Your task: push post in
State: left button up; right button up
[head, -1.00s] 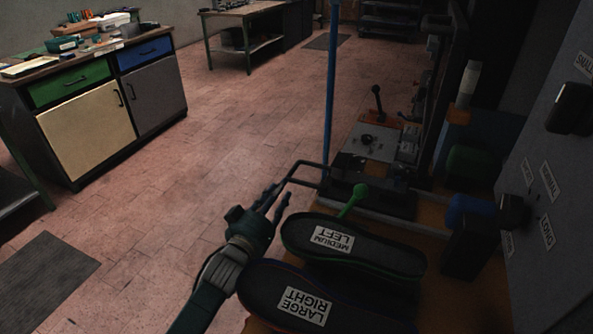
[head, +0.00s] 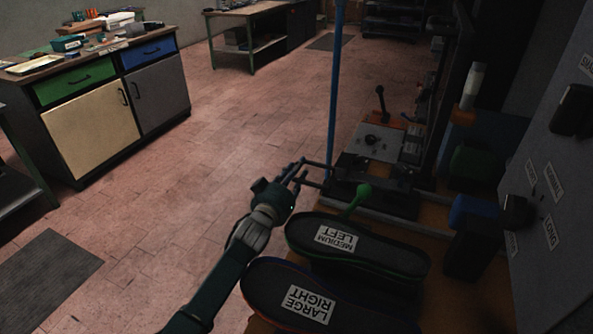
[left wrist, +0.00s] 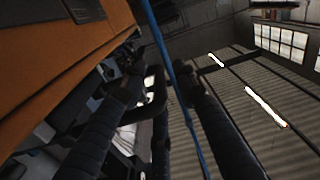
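My left gripper (head: 300,168) reaches in from the left. Its fingers are at a black U-shaped handle (head: 318,163) sticking out from the left side of the press base (head: 378,195). In the left wrist view, the two dark fingers (left wrist: 160,85) are spread, with the black handle (left wrist: 155,108) between them; I cannot tell whether they touch it. A thin blue upright post (head: 335,90) stands just beyond the handle, and it also crosses the left wrist view (left wrist: 172,60). I cannot tell which part is the task's post. My right gripper is not in view.
Shoe soles marked medium left (head: 385,253) and large right (head: 265,280) lie on the orange bench nearby. A labelled grey panel (head: 560,170) is at right.

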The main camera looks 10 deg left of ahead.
pick_arm(q)
grip_shut()
jog(key=shift+s+d+r, duration=0.1)
jog(key=shift+s+d, duration=0.1)
jog(key=shift+d, duration=0.9)
jog(key=shift+s+d, duration=0.2)
jog(key=shift+d, duration=0.85)
jog(key=shift+o, duration=0.5)
grip_release()
jog(key=shift+a, duration=0.15)
send_near(315, 165)
jog(key=s+a, duration=0.1)
jog(key=s, duration=0.5)
jog(key=shift+s+r, duration=0.1)
